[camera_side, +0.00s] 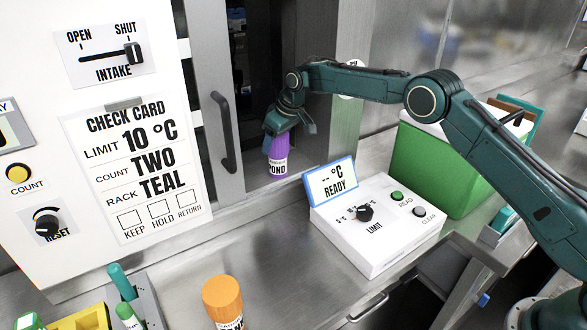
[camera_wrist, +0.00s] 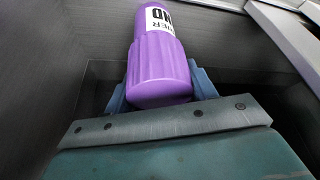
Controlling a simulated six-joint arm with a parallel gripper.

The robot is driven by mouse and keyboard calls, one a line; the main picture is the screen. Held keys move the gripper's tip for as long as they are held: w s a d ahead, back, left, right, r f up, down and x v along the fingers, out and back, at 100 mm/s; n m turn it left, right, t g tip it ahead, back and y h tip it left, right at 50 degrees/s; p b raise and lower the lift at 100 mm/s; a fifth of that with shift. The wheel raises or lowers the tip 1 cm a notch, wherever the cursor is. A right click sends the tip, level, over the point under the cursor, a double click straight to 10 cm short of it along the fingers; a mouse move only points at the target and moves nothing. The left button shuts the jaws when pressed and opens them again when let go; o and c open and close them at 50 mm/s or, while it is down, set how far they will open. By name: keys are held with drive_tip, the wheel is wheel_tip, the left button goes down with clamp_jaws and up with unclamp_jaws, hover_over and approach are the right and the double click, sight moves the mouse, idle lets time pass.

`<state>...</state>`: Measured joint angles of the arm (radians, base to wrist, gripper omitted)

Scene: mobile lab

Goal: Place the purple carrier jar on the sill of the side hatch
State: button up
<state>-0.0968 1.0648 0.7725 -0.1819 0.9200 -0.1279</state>
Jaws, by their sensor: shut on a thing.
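The purple carrier jar (camera_side: 278,157) is upright in the side view, with a white label whose visible letters end in "OND". It is at the side hatch opening, over or on the sill (camera_side: 262,191); I cannot tell whether its base touches. My teal gripper (camera_side: 279,135) is shut on the jar's upper part from above. In the wrist view the jar (camera_wrist: 158,65) sits between the gripper's fingers (camera_wrist: 160,85), its ribbed purple cap toward the camera and its label partly visible. The sliding hatch door (camera_side: 215,100) with a dark handle stands left of the jar.
A white READY box (camera_side: 385,235) with a dial and buttons stands on the metal counter, right of the jar. An orange jar (camera_side: 223,298) and a rack with teal tubes (camera_side: 135,290) are in front. A green bin (camera_side: 440,165) stands at the right, behind the box.

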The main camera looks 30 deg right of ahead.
drive_tip(key=shift+f, duration=0.1)
drive_tip(key=o, duration=1.4)
drive_tip(key=v, duration=1.2)
drive_tip(key=shift+s, duration=0.1)
drive_tip(key=shift+d, duration=0.1)
